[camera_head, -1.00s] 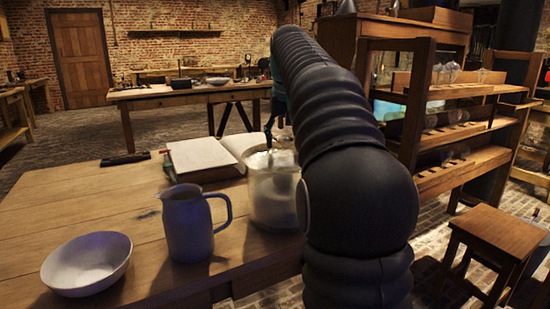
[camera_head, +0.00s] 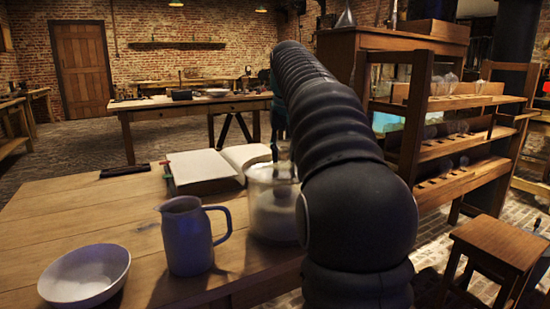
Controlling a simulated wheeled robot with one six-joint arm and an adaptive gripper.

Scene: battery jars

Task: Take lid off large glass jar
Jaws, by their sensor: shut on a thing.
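The large glass jar (camera_head: 270,222) stands on the wooden table, right of the grey-blue pitcher. It is clear, with pale contents in its lower part, and my arm covers its right side. My gripper (camera_head: 283,170) is over the top of the jar, mostly hidden behind my black arm. Its dark fingers point down and are shut on the lid (camera_head: 262,171), which is glassy and hard to make out. I cannot tell whether the lid touches the rim or is slightly raised.
The pitcher (camera_head: 188,240) stands close left of the jar, and a white bowl (camera_head: 85,276) is at the front left. An open book (camera_head: 203,168) lies behind the jar. The table's left part (camera_head: 80,210) is clear. A stool (camera_head: 500,245) and shelf rack (camera_head: 455,150) stand right.

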